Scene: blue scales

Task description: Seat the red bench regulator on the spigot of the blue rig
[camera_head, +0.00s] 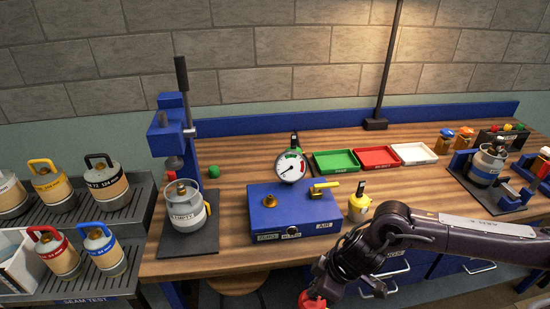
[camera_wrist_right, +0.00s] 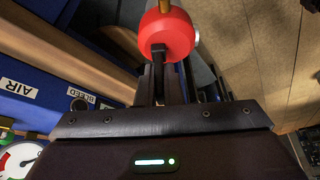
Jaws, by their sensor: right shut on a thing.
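The blue rig (camera_head: 262,221) stands on the wooden bench, with a brass spigot (camera_head: 270,201) upright on its top left. It carries a round dial gauge (camera_head: 290,168) at the back and a yellow lever (camera_head: 325,186). The red bench regulator (camera_head: 306,299) is at the bottom edge of the head view, partly cut off. My right gripper (camera_wrist_right: 162,78) is shut on the red regulator (camera_wrist_right: 167,30), in front of and below the bench's front edge, well apart from the spigot. My left gripper is not in view.
A yellow capped item (camera_head: 359,208) stands right of the rig. A blue press (camera_head: 170,135) with a canister (camera_head: 187,212) stands left. Green (camera_head: 335,161), red (camera_head: 380,157) and white (camera_head: 414,153) trays lie behind. Several canisters stand on the left rack (camera_head: 95,290).

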